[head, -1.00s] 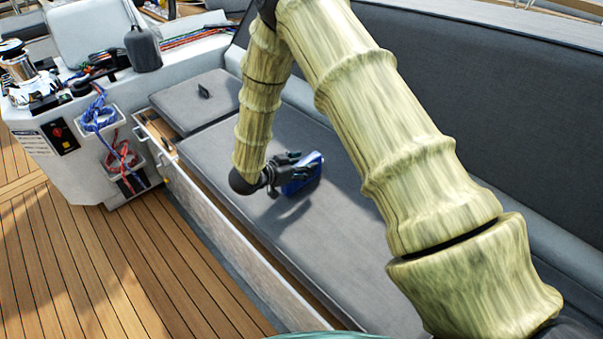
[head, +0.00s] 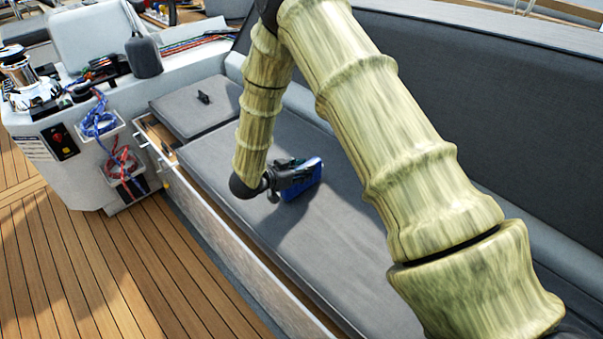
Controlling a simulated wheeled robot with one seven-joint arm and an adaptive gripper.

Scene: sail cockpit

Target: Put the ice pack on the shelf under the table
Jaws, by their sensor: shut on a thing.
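The blue ice pack (head: 312,180) is at the middle of the view, over the long grey bench cushion. My gripper (head: 297,178) is shut on it from the left side and covers part of it. The pack looks tilted, and a shadow falls on the cushion below. I cannot tell how far it is above the cushion. I see no table and no shelf under a table.
A grey bench cushion (head: 345,260) runs along the dark backrest (head: 490,110). A white console (head: 65,160) with rope pockets stands at the left. The wooden deck (head: 110,270) is clear.

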